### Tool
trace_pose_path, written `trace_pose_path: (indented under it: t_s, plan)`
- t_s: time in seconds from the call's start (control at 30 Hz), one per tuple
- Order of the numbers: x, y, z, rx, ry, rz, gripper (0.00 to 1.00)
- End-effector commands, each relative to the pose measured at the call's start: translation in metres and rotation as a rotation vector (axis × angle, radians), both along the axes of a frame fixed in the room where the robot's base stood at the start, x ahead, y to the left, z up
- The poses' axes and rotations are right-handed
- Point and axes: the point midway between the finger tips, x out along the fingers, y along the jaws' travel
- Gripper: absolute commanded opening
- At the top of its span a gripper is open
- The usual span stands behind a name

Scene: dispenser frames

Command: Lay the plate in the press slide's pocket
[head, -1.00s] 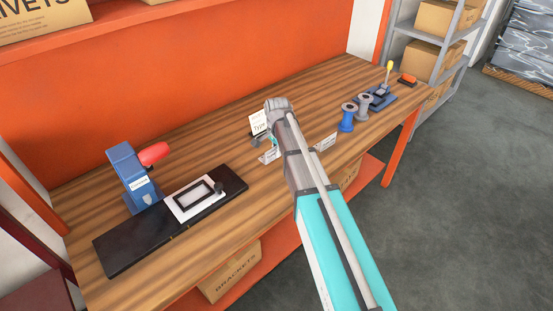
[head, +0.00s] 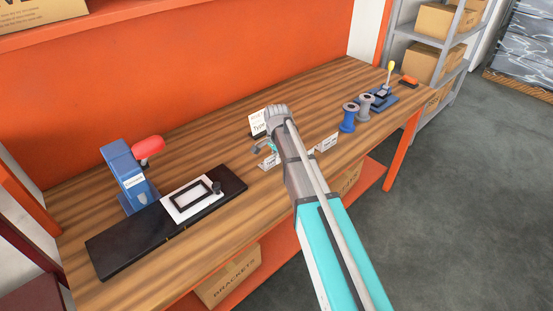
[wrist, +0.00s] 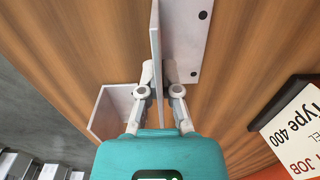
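The press (head: 128,175) stands at the left of the bench in the head view, blue with a red handle. Its slide (head: 188,197) lies on a black base and has a white top with a dark-rimmed pocket (head: 191,195). My gripper (head: 262,147) is low over the bench by the type-marked holders, partly hidden by my arm. In the wrist view, the two fingers of my gripper (wrist: 159,78) straddle a thin upright white piece (wrist: 155,35), seen edge-on. Beside it is a white face with dark dots (wrist: 190,35). I cannot tell whether the fingers press on the piece or which part is the plate.
A job sign (head: 258,124) reading "Type 400" in the wrist view (wrist: 292,125) stands near my gripper. Another type-marked holder (head: 327,142) is to the right, then blue and grey spools (head: 348,118) and a small lever device (head: 382,97). Bare wood lies between press and holders.

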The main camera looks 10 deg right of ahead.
Motion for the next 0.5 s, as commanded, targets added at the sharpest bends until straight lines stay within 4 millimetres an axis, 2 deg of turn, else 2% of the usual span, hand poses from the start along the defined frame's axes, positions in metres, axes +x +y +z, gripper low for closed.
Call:
trace_pose_path:
  t_s: [0.07, 0.2, 0.3, 0.5]
  plan:
    - [0.0, 0.0, -0.0032, 0.0, 0.0, 0.0, 0.0]
    - [0.0, 0.0, -0.0021, 0.0, 0.0, 0.0, 0.27]
    - [0.0, 0.0, -0.0021, 0.0, 0.0, 0.0, 0.43]
    - [0.0, 0.0, -0.0021, 0.0, 0.0, 0.0, 0.43]
